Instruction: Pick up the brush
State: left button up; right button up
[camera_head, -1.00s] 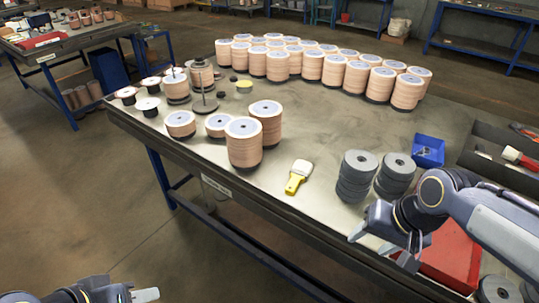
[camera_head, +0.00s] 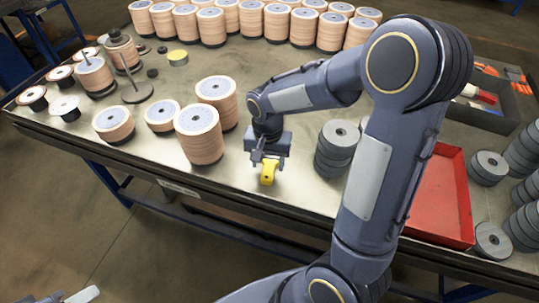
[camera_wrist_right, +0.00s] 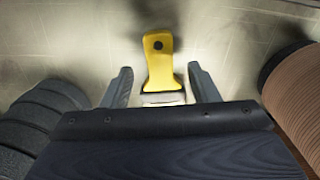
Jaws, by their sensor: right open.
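The brush has a yellow handle (camera_head: 268,172) that shows just below my right gripper (camera_head: 262,158) in the head view; its bristle end is hidden there. In the right wrist view the brush (camera_wrist_right: 158,62) lies on the table between the two open fingers of the right gripper (camera_wrist_right: 160,88), its handle pointing away. The fingers stand apart on either side of it, and I see no contact. My left gripper (camera_head: 82,295) shows only in part at the bottom left corner of the head view, away from the table.
Stacks of tan discs (camera_head: 200,135) stand left of the brush, and a stack of grey discs (camera_head: 337,148) stands to its right. A red tray (camera_head: 440,205) lies farther right. Many tan stacks (camera_head: 277,22) line the back. Bare table (camera_head: 235,172) surrounds the brush.

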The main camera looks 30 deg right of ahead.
jog(key=shift+f, duration=1.35)
jog(key=c, duration=1.1)
jog(key=shift+o, duration=0.2)
jog(key=shift+r, duration=0.1)
